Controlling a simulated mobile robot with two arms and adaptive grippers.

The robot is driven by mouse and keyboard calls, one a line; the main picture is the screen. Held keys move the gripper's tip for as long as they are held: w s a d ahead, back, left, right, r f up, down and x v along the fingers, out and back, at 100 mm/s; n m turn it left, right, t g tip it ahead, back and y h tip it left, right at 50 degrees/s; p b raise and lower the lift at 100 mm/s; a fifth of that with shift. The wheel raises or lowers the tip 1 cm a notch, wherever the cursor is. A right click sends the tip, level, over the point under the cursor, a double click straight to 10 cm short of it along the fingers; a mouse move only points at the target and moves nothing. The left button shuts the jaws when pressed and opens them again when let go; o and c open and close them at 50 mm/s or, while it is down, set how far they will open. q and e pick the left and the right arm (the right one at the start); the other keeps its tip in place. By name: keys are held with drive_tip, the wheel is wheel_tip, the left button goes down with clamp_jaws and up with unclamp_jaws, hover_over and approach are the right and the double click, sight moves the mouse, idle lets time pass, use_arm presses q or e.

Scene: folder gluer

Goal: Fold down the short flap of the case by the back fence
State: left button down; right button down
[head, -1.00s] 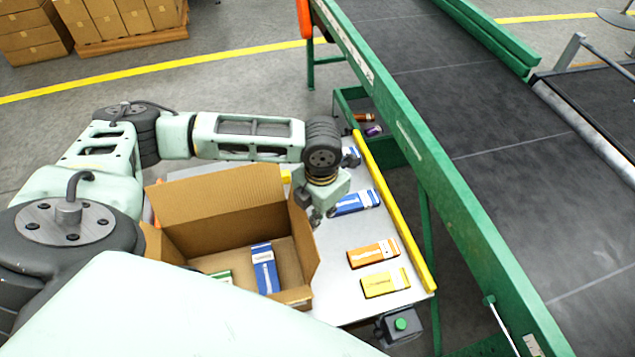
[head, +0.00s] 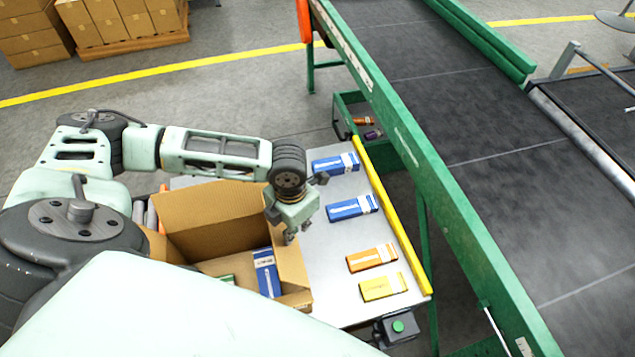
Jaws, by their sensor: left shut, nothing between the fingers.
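The open cardboard case (head: 215,267) stands on the light table, with a blue carton (head: 267,272) and part of a green one (head: 228,279) inside. Its large far flap (head: 210,215) stands up. The short flap (head: 290,268) on its right side, toward the yellow back fence (head: 392,214), stands up and leans a little inward over the case. My left gripper (head: 289,238) is shut and empty, fingers down, at the outer face of this flap near its far end. I cannot tell whether it touches. My right gripper is not in view.
Blue cartons (head: 352,207), an orange carton (head: 371,257) and a yellow carton (head: 383,286) lie on the table (head: 325,270) between case and fence. A green-button box (head: 398,327) is at the near corner. The green-framed conveyor (head: 450,200) runs beyond the fence.

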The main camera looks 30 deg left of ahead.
sight(279, 236)
use_arm(q)
drive_tip(key=shift+s+a+r+p, duration=0.1)
drive_tip(key=shift+s+a+p, duration=0.2)
drive_tip(key=shift+s+a, duration=0.35)
drive_tip(key=shift+d, duration=0.1)
drive_tip(key=shift+s+a+f, duration=0.6)
drive_tip(key=shift+s+a, duration=0.25)
drive_tip(key=shift+s, duration=0.1)
